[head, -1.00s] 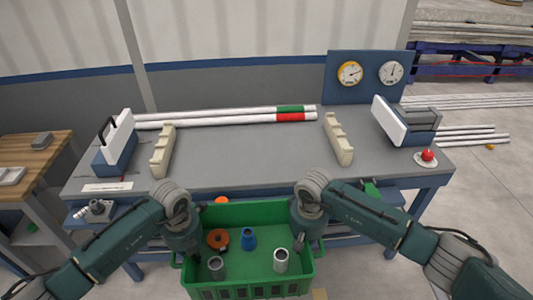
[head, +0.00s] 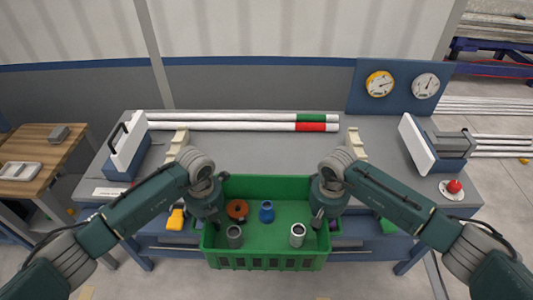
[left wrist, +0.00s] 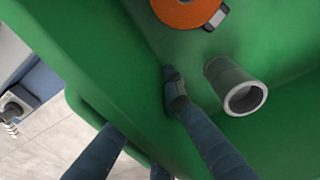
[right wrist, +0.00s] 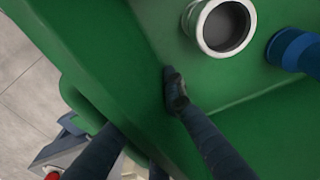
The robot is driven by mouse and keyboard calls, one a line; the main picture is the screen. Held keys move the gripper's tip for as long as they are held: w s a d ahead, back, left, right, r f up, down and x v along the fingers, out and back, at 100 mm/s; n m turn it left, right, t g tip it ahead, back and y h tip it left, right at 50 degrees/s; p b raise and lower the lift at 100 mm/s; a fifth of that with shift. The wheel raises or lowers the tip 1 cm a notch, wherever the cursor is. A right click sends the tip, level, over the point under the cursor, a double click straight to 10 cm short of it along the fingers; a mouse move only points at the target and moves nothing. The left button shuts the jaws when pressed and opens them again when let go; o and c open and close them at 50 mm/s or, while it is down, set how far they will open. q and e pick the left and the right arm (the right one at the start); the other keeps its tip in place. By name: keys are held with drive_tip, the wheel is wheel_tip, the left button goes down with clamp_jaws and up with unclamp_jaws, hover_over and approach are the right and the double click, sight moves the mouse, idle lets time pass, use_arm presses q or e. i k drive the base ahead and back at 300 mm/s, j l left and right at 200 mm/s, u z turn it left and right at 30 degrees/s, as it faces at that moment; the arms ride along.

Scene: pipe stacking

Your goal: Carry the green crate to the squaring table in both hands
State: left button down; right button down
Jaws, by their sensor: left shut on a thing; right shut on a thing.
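The green crate (head: 265,263) is held between my two arms at the front edge of the grey squaring table (head: 270,152), its far part overlapping the table in the head view. My left gripper (head: 212,222) is shut on the crate's left wall, one finger inside and one outside, as the left wrist view (left wrist: 150,110) shows. My right gripper (head: 318,220) is shut on the right wall in the same way. Inside the crate are an orange ring (head: 237,209), a blue fitting (head: 266,212), a grey fitting (head: 234,236) and a whitish fitting (head: 297,234).
Two white pipes (head: 235,121) lie along the table's back. Cream notched blocks (head: 178,146) stand left and right, partly hidden by my arms. A white-fronted device (head: 128,147) is at left; another (head: 418,143) and a red button (head: 453,186) are at right. The table's middle is clear.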

sight(266, 168)
drive_tip(key=i, duration=1)
